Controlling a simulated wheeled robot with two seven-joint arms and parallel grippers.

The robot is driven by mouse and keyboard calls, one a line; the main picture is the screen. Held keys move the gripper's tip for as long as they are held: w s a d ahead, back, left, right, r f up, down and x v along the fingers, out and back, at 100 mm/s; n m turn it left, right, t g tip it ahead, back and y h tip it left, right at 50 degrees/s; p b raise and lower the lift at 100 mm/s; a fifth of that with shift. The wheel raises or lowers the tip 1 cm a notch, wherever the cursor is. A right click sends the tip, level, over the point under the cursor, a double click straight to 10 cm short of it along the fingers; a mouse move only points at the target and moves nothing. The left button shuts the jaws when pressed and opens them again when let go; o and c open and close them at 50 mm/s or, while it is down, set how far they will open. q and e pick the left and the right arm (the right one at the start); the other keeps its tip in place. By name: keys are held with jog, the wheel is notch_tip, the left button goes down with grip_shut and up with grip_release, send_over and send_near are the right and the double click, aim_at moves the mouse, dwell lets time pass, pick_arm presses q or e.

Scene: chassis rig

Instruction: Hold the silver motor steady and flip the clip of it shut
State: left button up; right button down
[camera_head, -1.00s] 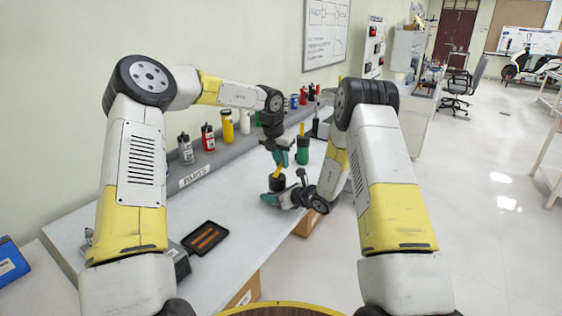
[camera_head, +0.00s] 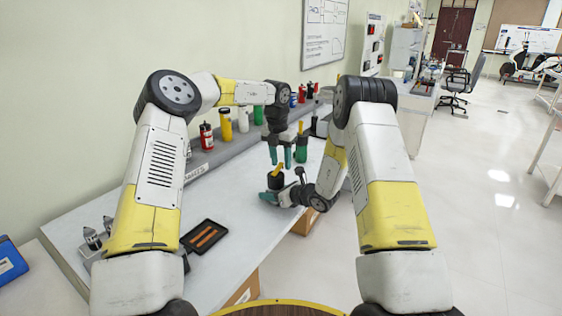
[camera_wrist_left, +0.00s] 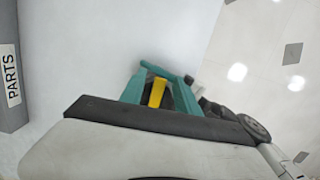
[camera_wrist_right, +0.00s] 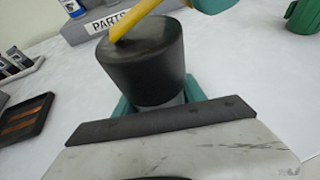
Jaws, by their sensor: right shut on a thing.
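The motor (camera_head: 275,182) is upright above the bench; it shows a dark cap (camera_wrist_right: 142,62) with a narrow silver-grey band below in the right wrist view. Its yellow clip (camera_wrist_right: 136,17) stands up at a slant from the cap. My right gripper (camera_head: 270,197) is shut around the motor's lower body, which its teal fingers partly hide. My left gripper (camera_head: 280,163) points down just above the motor, with its teal fingers apart. In the left wrist view the clip (camera_wrist_left: 157,92) appears between those fingers; I cannot tell if they touch it.
A black tray with orange strips (camera_head: 204,238) lies on the white bench (camera_head: 230,195). A green item with a yellow top (camera_head: 301,150) stands behind the grippers. Several bottles line the back ledge; silver parts (camera_head: 93,239) stand at the left.

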aim_at(279, 167)
pick_arm(q)
jog(key=shift+r, duration=0.1)
notch_tip(279, 167, up, 12)
jog(key=s, duration=0.1)
jog(key=shift+s+a+f, duration=0.2)
jog(key=shift+s+a, duration=0.05)
jog(key=shift+a, duration=0.2)
